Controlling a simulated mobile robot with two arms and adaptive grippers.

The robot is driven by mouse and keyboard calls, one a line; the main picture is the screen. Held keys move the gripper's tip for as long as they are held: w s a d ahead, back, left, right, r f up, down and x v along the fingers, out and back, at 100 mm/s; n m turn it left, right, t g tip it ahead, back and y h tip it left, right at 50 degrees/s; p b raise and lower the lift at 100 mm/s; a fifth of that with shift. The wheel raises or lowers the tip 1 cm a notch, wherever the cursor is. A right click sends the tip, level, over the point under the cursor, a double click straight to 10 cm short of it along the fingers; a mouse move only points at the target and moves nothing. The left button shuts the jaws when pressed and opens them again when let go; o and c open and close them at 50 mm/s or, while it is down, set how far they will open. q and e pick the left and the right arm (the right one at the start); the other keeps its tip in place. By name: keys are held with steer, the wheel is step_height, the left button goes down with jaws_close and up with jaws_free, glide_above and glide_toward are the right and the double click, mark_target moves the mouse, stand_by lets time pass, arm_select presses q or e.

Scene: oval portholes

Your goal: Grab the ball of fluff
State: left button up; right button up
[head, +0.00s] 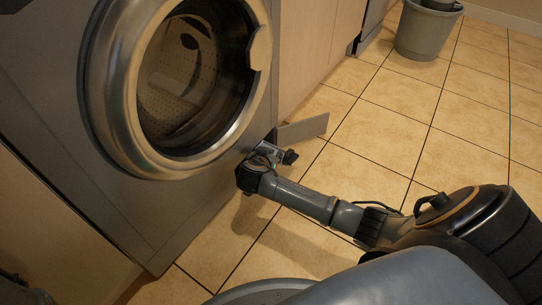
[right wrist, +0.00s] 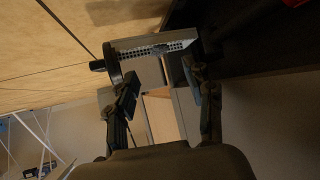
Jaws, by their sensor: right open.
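No ball of fluff can be made out clearly. In the right wrist view, a pale box-like part with a perforated rim (right wrist: 150,44) lies just beyond the fingertips; a small bluish-grey patch shows on the rim, but I cannot tell whether it is fluff. My right gripper (right wrist: 158,84) is open, its two dark fingers apart with nothing clearly held between them. In the head view the right gripper (head: 268,156) is low at the right corner of the washing machine (head: 110,222), beside an open grey flap (head: 303,128). My left gripper is not in view.
The machine's round glass door (head: 185,80) is above and left of the gripper. A grey bucket (head: 425,32) stands at the back right. The tiled floor (head: 400,125) between them is clear. Pale cabinet fronts (head: 315,45) run behind the flap.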

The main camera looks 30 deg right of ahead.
mark_target(271, 148)
steer(key=b+x, duration=0.4)
steer(key=x, duration=0.2)
steer(key=shift+f, duration=0.1)
steer(key=shift+c, duration=0.4)
steer(key=c, duration=0.7)
